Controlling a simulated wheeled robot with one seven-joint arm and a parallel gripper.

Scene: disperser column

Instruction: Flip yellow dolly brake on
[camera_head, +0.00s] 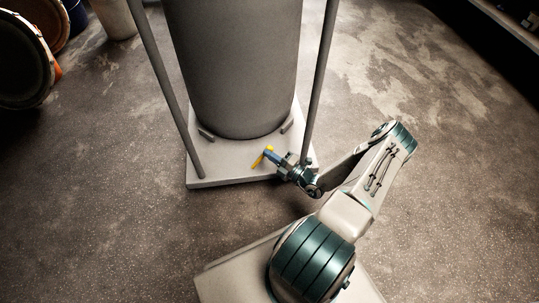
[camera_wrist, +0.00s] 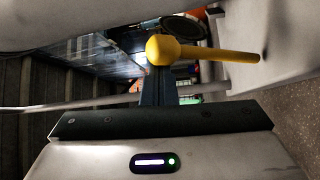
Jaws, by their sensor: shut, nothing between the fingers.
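The yellow brake lever (camera_head: 262,157) is at the front edge of the pale dolly base (camera_head: 228,174), under the large grey drum (camera_head: 240,70). In the wrist view the yellow lever (camera_wrist: 205,52) has a rounded knob at its left end and a bar running right, and it lies just beyond my fingertips. My gripper (camera_head: 269,153) is shut with nothing between its fingers, its tips at the lever's knob. In the wrist view the shut fingers (camera_wrist: 158,80) end right at the knob, seemingly touching it. The lever's mount is not clear in either view.
Two grey upright posts (camera_head: 160,80) (camera_head: 320,80) rise from the dolly base on either side of the drum. Round containers (camera_head: 24,62) stand at the upper left. A dark shelf edge (camera_head: 510,22) is at the upper right. The floor around the dolly is open.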

